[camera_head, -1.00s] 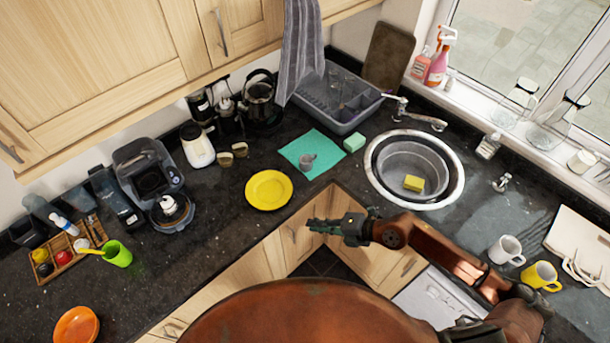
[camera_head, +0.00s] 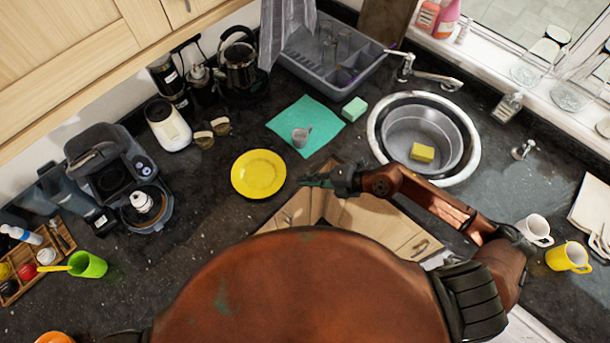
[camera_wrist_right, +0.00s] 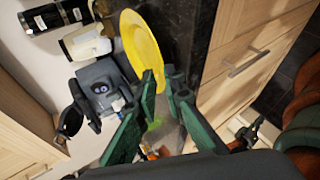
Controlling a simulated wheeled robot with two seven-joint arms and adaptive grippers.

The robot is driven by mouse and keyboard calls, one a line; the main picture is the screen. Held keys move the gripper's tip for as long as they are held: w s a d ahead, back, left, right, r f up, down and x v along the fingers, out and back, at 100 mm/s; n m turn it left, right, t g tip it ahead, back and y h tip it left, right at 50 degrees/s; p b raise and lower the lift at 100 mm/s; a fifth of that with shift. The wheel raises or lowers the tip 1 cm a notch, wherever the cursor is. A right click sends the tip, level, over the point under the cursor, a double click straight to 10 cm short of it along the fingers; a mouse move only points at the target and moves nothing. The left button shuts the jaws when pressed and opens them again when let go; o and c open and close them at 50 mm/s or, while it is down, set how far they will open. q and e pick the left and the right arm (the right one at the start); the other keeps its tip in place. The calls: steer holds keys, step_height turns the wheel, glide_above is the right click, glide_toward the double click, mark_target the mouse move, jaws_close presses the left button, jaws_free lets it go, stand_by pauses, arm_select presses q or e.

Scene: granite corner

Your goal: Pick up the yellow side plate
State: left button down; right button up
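The yellow side plate (camera_head: 258,174) lies flat on the dark counter, left of my right gripper (camera_head: 318,181) in the head view. The gripper's fingertips are close to the plate's right edge, with a small gap. In the right wrist view the plate (camera_wrist_right: 138,40) is beyond the fingers, and the right gripper (camera_wrist_right: 162,90) is open with nothing between its fingers. One fingertip overlaps the plate's near rim in that view.
The sink (camera_head: 372,140) with a yellow sponge (camera_head: 422,152) is to the right. A coffee machine (camera_head: 105,165) stands left. Counter between it and the plate is free.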

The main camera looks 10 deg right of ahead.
mark_target(283, 181)
stand_by(0.3)
steer(key=shift+x, duration=3.95)
steer(key=shift+s, duration=0.1)
steer(key=shift+c, duration=0.4)
jaws_close()
steer(key=shift+f, duration=0.1)
